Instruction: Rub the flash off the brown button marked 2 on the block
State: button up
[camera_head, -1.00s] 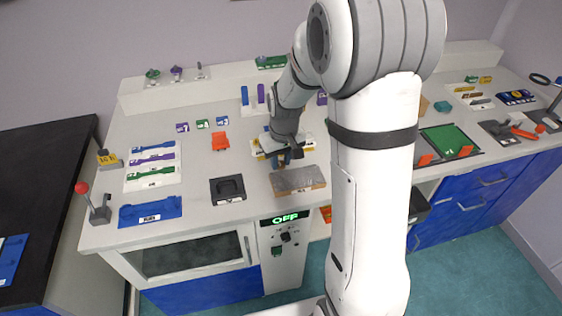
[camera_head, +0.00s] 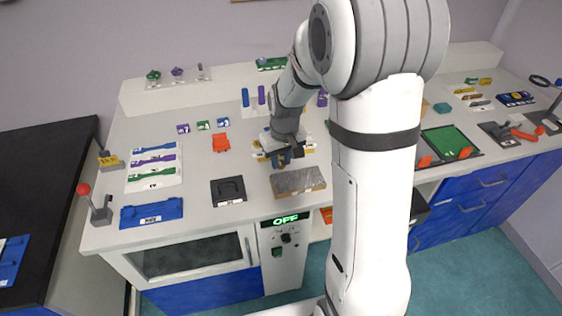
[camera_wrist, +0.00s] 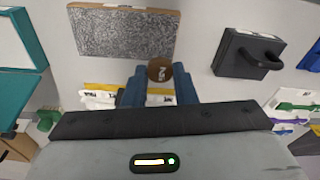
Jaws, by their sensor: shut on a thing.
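My gripper (camera_head: 281,159) is over the bench, just behind the grey speckled block (camera_head: 299,181). In the wrist view its blue fingers (camera_wrist: 159,88) are shut on the brown button (camera_wrist: 159,69), which has a pale mark that looks like a 2. The button stands out at the fingertips. The speckled block (camera_wrist: 122,33) lies ahead and to the left in that view, apart from the button. Any flash on the button's edge is too small to make out. In the head view the gripper hides the button.
A black mould with a handle (camera_head: 228,191) sits left of the block; it also shows in the wrist view (camera_wrist: 240,58). A white and yellow holder (camera_head: 260,152) lies under my gripper. An orange piece (camera_head: 221,142) is farther back. Bench between mould and block is clear.

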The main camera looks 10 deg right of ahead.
aim_at(281, 182)
jog(key=shift+f+b, duration=2.45)
jog(key=shift+f, duration=0.65)
jog(key=shift+f+b, duration=0.5)
jog(key=o, duration=0.9)
jog(key=shift+o, duration=0.2)
jog(key=shift+r, duration=0.25)
jog(key=shift+c, duration=0.4)
jog(key=c, duration=1)
jog(key=shift+o, duration=0.2)
jog(key=shift+d, duration=0.1)
